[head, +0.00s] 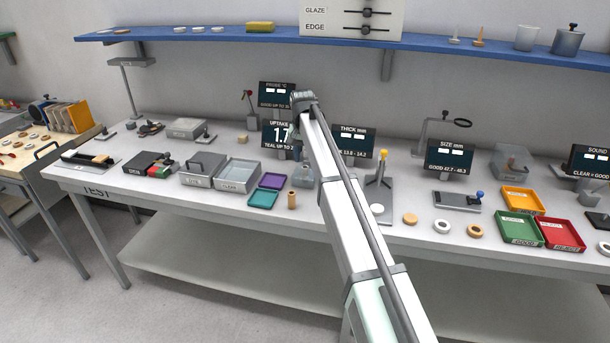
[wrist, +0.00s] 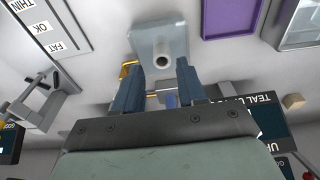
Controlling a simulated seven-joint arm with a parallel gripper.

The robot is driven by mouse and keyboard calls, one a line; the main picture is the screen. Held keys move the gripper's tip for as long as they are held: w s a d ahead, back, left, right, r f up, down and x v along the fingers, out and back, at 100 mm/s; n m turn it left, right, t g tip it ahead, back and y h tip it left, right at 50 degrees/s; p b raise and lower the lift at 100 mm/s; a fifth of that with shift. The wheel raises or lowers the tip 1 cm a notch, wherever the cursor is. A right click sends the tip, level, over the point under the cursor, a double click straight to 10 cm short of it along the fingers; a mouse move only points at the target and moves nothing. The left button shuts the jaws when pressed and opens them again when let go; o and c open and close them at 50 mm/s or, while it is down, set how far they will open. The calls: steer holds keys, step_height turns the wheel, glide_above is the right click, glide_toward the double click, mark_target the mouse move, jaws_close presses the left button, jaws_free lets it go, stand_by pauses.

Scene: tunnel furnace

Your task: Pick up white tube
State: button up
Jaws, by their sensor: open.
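A pale tube (wrist: 162,62), seen end-on with a dark bore, shows in the wrist view at a grey, glassy container (wrist: 158,33). I take it for the white tube; I cannot tell how deep it sits. The container shows in the head view (head: 303,176), just left of my arm. My gripper (wrist: 160,88) is open and empty, its two dark blue fingers spread, with the tube seen just beyond and between the fingertips.
The UPTAKE display (head: 281,136) stands close behind. A purple tray (head: 272,181), a teal tray (head: 262,199) and an upright tan tube (head: 292,200) are left of my arm. A yellow-topped gauge stand (head: 378,190) is to the right.

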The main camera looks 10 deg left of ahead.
mark_target(305, 171)
steer(key=shift+w+f, duration=0.25)
steer(key=shift+f, duration=1.05)
steer(key=shift+w+f, duration=0.3)
steer(key=shift+f, duration=0.95)
steer(key=shift+w+f, duration=0.25)
steer(key=shift+f, duration=1.05)
jaws_close()
steer(key=shift+r, duration=0.1)
